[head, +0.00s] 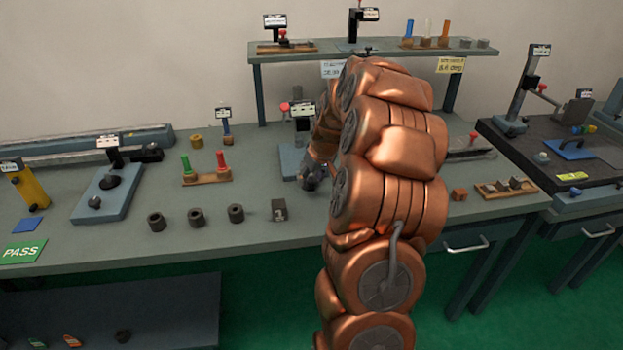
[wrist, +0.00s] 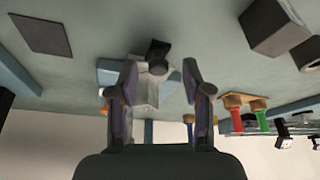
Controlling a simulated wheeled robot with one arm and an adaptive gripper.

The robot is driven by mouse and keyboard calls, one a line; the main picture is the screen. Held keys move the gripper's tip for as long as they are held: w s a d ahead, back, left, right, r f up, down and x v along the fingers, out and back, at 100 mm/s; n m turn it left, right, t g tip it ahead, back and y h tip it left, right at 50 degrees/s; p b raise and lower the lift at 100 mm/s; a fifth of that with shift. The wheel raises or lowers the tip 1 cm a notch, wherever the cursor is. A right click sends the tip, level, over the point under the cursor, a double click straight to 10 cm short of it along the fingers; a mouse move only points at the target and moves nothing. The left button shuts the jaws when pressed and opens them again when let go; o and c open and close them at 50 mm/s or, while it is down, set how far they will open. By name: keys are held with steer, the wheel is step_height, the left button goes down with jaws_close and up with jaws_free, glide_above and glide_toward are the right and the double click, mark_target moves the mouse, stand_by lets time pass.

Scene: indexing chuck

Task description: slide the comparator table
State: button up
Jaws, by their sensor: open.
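In the wrist view my gripper (wrist: 160,75) is open, with its two fingers apart and nothing held. A fixture with a grey block body, a dark round part and a pale blue base (wrist: 108,73) shows between and beyond the fingers. I cannot tell whether a finger touches it. In the head view a blue-base fixture (head: 290,158) stands on the bench beside my gripper (head: 313,177), partly hidden by my arm. Labels are too small to read, so I cannot tell which fixture is the comparator table.
A rack with green and red pins (head: 206,178) stands left of my gripper. Several dark rings (head: 196,217) and a numbered block (head: 279,210) lie along the front. A raised shelf (head: 300,50) crosses the back. A dark plate (head: 530,150) with a stand is at right.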

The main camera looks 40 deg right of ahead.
steer(key=v, duration=1.1)
steer(key=shift+r, duration=0.15)
steer(key=shift+s, duration=0.1)
